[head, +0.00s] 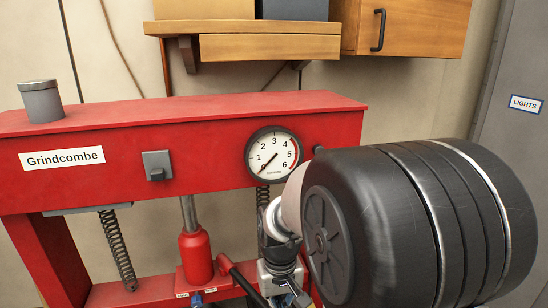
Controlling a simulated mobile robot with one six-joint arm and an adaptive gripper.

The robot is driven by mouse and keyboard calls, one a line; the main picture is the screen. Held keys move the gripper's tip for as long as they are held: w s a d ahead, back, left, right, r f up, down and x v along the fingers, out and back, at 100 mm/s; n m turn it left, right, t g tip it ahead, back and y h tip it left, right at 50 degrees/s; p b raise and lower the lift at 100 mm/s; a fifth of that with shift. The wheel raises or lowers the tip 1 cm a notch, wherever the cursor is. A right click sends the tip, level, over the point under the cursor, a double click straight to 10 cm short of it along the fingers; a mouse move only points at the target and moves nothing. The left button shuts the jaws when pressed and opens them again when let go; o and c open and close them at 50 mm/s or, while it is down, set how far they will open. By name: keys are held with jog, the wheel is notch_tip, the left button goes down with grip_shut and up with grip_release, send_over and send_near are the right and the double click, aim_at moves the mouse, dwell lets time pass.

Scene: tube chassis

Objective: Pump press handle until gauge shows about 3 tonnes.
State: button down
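The red press (190,112) spans the left and middle of the head view. Its round white gauge (273,154) is on the crossbeam, and the needle points to the lower left, close to 0. Below the beam a red bottle jack (195,256) stands upright under a steel ram. The pump handle (240,280) slants down to the right from a red socket beside the jack and runs out of the picture at the bottom. My gripper (284,291) is at the bottom edge, just right of the handle. Its fingertips are not clearly visible, so I cannot tell whether it touches the handle.
My large dark arm link fills the lower right and hides the press's right side. A grey canister (41,101) stands on the beam's left end. A wooden shelf and cabinet (412,24) hang above. A grey panel with a LIGHTS label (525,104) is at right.

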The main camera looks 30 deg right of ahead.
notch_tip(320, 180, down, 8)
jog(key=b, duration=0.6)
dwell(3.0)
jog(key=shift+r, duration=0.1)
notch_tip(320, 180, up, 15)
jog(key=p, duration=1.2)
jog(key=shift+f, duration=0.25)
